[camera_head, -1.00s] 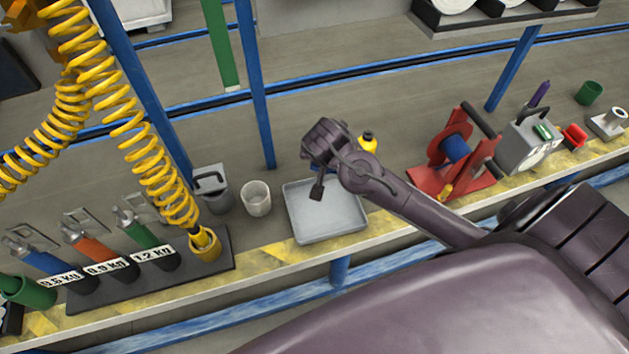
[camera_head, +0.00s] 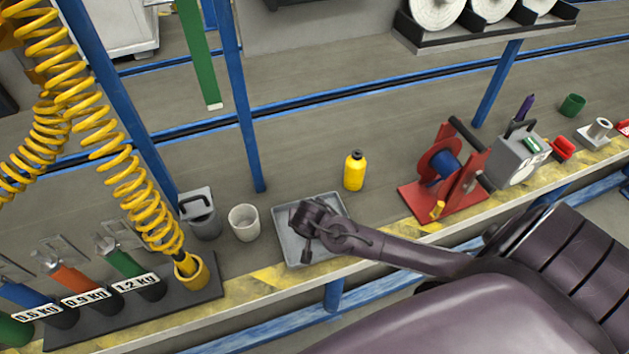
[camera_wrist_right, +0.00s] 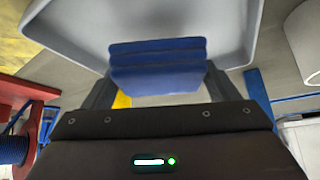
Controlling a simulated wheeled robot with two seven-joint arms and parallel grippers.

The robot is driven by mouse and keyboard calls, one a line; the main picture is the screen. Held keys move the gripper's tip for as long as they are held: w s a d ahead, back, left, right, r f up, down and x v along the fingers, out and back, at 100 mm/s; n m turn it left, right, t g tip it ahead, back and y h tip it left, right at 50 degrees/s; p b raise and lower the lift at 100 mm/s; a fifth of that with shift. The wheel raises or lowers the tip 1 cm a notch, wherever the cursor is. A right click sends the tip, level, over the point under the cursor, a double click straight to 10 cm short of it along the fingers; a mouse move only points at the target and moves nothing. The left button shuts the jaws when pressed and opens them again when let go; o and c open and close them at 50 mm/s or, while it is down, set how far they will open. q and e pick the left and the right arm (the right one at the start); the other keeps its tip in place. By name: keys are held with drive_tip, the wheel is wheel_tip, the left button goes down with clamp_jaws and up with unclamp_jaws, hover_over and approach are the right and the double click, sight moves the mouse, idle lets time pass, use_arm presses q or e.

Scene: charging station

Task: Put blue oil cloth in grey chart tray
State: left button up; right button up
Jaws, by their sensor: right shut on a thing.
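The blue oil cloth (camera_wrist_right: 157,65) is a folded blue pad, seen in the right wrist view between the fingers of my right gripper (camera_wrist_right: 158,82), which is shut on it. The grey chart tray (camera_wrist_right: 86,34) lies behind the cloth in that view. In the head view the grey tray (camera_head: 281,226) stands on the bench, and my right gripper (camera_head: 307,250) is over it. The cloth is hidden by the gripper there. I cannot tell whether the cloth touches the tray floor. My left gripper is not in view.
A white cup (camera_head: 244,223) and a grey lidded can (camera_head: 200,215) stand left of the tray. A yellow bottle (camera_head: 353,171) stands behind it to the right. A red reel stand (camera_head: 440,180) is farther right. Yellow coiled hoses (camera_head: 130,160) hang at the left.

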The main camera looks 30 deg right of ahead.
drive_tip(key=shift+f, duration=1.6)
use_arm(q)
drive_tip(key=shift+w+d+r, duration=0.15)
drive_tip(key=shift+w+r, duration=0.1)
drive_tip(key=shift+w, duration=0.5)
use_arm(e)
drive_tip(key=shift+f+b, duration=0.1)
drive_tip(key=shift+b, duration=0.2)
drive_tip(key=o, duration=0.9)
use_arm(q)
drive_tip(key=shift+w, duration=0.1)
